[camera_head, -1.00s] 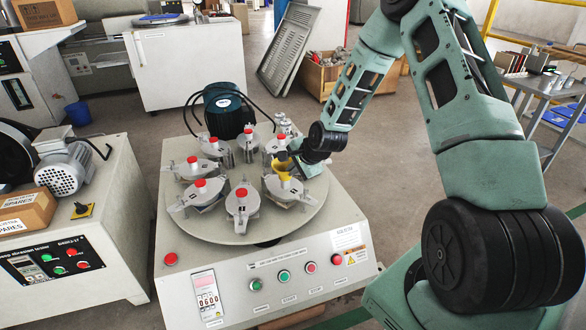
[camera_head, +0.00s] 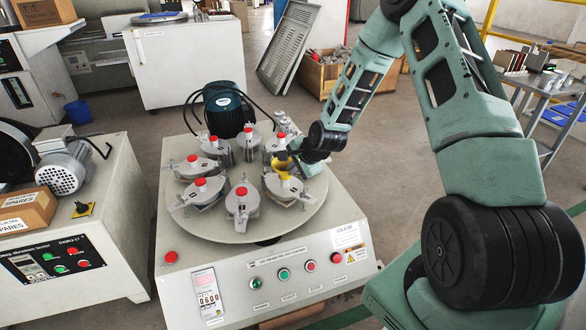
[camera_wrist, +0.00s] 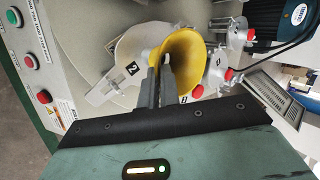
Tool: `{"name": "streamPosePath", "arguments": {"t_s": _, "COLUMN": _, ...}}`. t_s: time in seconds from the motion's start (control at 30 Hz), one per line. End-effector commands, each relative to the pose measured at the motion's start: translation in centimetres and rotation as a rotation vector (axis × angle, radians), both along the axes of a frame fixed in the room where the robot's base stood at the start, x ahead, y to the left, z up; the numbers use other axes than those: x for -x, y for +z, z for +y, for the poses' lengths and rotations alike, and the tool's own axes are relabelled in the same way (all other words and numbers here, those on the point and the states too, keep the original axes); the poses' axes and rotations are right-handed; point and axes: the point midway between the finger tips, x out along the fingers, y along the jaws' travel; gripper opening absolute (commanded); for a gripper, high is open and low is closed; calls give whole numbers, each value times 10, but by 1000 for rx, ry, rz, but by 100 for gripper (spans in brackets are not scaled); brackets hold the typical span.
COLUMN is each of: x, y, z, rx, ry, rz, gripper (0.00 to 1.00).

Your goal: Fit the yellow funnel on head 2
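The yellow funnel (camera_wrist: 186,60) is at the fingertips of my gripper (camera_wrist: 160,68) in the wrist view. The fingers are close together and pinch its near wall. In the head view, the funnel (camera_head: 283,163) is small and partly hidden by my gripper (camera_head: 292,154). It is over the right side of the turntable, by the front-right head (camera_head: 284,189). Whether it touches the head cannot be told.
Several other heads with red knobs stand around the round turntable (camera_head: 220,230), close to my gripper. A dark motor (camera_head: 228,110) with black cables stands behind. The machine's front panel (camera_head: 270,290) carries buttons and a display.

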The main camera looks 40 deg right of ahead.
Motion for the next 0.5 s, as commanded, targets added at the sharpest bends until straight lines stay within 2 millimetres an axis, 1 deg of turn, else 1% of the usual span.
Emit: {"name": "streamPosePath", "arguments": {"t_s": 0.5, "x": 0, "y": -5, "z": 0, "rx": 0, "ry": 0, "rz": 0, "gripper": 0}}
